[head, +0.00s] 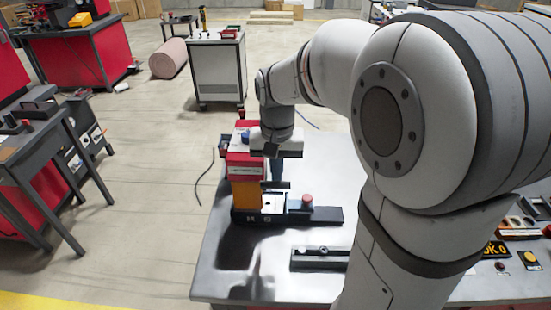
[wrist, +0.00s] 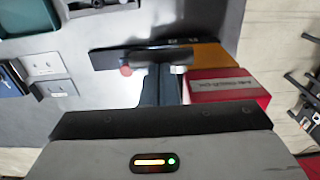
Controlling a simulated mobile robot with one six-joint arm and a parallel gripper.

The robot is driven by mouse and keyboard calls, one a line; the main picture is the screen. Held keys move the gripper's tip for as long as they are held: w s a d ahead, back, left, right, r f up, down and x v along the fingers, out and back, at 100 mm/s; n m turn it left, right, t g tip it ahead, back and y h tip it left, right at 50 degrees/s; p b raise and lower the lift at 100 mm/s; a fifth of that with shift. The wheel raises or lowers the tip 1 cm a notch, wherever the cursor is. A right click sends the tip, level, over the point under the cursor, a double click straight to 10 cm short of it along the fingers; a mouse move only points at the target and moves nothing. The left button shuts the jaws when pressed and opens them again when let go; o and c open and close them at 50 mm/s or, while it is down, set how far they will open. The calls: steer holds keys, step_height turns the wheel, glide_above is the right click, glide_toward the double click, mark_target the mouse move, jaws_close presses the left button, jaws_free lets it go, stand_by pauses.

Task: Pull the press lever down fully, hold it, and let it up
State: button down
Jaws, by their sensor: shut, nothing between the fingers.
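The press (head: 244,168) stands on the near table, with a red head, an orange column and a dark base; its red head also shows at the right of the wrist view (wrist: 225,92). A short dark bar (head: 275,185), which looks like the lever handle, sticks out to the right of the column; it also shows in the wrist view (wrist: 165,56). My gripper (head: 277,177) is just above this bar, pointing down beside the red head. In the wrist view its dark fingers (wrist: 160,78) are together and empty. Whether they touch the bar cannot be told.
A red-topped knob (head: 307,200) stands on the press base, right of the bar. A dark block (head: 319,258) lies nearer on the grey table (head: 225,270). My arm hides the table's middle; small parts (head: 520,230) lie at right.

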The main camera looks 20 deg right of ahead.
steer(key=shift+s+f+b, duration=0.1)
steer(key=shift+f+b, duration=0.75)
steer(key=shift+f, duration=0.65)
step_height(320, 180, up, 12)
steer(key=p, duration=0.9)
steer(key=shift+w, duration=0.35)
steer(key=shift+s+d, duration=0.1)
steer(key=s+f+n+t+b, duration=0.2)
steer(key=s+n+t, duration=0.1)
steer(key=s, duration=1.1)
steer(key=shift+s+n, duration=0.3)
steer(key=shift+n, duration=0.1)
